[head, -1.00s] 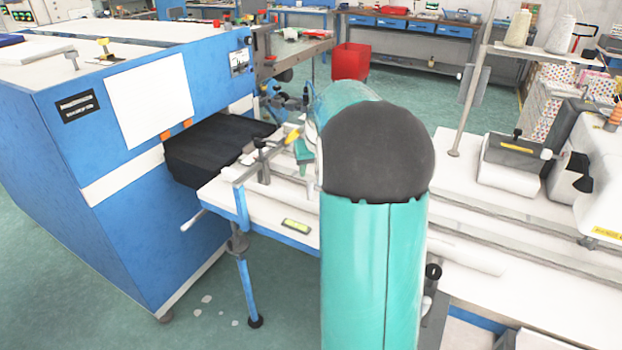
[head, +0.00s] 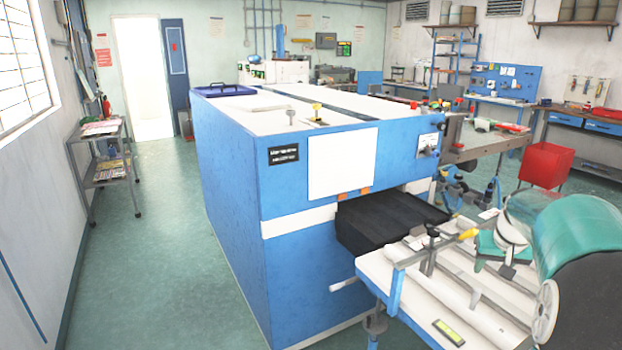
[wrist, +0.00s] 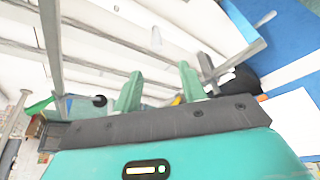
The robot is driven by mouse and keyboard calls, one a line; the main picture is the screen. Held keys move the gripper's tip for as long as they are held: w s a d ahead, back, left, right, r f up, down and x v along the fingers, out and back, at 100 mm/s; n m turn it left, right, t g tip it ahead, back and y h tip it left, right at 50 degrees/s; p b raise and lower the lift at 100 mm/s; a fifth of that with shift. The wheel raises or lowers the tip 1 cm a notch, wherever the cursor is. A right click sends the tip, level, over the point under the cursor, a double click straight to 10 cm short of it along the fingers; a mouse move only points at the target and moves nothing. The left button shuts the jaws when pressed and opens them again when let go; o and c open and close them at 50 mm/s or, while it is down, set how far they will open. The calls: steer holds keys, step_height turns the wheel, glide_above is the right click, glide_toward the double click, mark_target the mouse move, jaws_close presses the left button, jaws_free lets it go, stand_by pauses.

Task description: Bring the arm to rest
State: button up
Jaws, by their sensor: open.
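My gripper (wrist: 158,78) shows in the wrist view with its two green fingers apart and nothing between them. Beyond the fingers are the white surface and grey rails of the sewing table. In the head view my teal and black arm fills the lower right corner, over the white table (head: 376,268). A small green part of its far end shows past the arm's bulk, but the fingers cannot be made out clearly there.
A large blue machine (head: 228,170) stands left of the arm, with a black piece (head: 385,222) at its opening. A clamp frame (head: 432,240) stands on the table close to the arm. A red bin (head: 545,165) is behind. Open floor (head: 150,240) lies at left.

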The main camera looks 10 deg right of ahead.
steer(key=s+a+r+n, duration=0.1)
steer(key=s+a+r, duration=0.25)
steer(key=a, duration=0.75)
steer(key=s+a+r+n, duration=0.2)
steer(key=s+a, duration=0.2)
steer(key=a, duration=0.7)
steer(key=s+a+f+n+t+y, duration=0.1)
steer(key=s+a+f, duration=0.3)
steer(key=s+a, duration=0.9)
steer(key=shift+n+y, duration=0.5)
